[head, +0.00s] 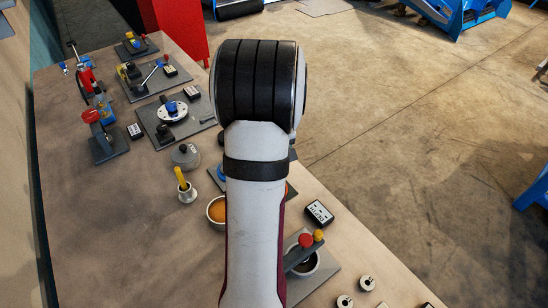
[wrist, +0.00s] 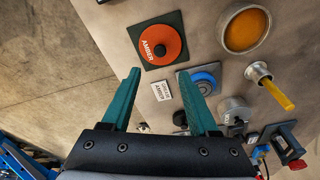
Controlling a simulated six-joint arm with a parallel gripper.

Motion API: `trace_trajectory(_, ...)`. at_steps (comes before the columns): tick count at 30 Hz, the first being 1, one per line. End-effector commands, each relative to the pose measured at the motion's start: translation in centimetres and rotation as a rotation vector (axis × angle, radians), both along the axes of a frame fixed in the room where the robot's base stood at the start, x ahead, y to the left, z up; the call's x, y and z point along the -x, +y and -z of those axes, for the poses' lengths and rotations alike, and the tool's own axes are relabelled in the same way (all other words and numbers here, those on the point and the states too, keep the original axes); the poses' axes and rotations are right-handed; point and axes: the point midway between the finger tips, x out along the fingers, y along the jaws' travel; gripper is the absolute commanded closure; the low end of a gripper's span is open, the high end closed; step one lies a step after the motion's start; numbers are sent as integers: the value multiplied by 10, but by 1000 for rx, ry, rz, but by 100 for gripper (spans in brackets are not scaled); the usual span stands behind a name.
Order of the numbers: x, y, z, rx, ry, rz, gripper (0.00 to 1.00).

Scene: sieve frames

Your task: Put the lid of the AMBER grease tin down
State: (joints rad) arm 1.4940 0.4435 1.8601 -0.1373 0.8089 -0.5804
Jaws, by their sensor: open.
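The AMBER lid (wrist: 173,45), an orange disc with a black knob, lies flat on a dark green square pad (wrist: 174,18) in the wrist view. The open tin of amber grease (wrist: 245,28) stands apart from it, to its right; in the head view the tin (head: 215,211) is partly hidden by my arm. My gripper (wrist: 160,74) is open and empty, its teal fingertips in front of the lid and apart from it in the picture. The height of the fingertips above the bench cannot be told. In the head view my arm hides the fingers and most of the lid.
A yellow-handled brush in a metal cup (wrist: 258,73), a blue disc (wrist: 204,82) on a grey plate and a grey lidded tin (head: 186,156) are close by. A label card (wrist: 161,95) lies by the pad. Several fixtures fill the bench's far end; its left foreground is clear.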

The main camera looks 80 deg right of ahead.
Motion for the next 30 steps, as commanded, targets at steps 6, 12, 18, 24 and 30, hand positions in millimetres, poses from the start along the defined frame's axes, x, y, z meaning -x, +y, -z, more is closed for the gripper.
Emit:
trace_trajectory(6,0,2,-11,0,0,-1,40)
trace_trajectory(12,-100,78,-47,-40,-26,-148,40)
trace_trajectory(18,-171,312,-91,-171,-19,-461,40)
trace_trajectory(24,-104,434,-90,-259,50,-666,40)
trace_trajectory(30,-84,449,-87,-275,73,-700,40)
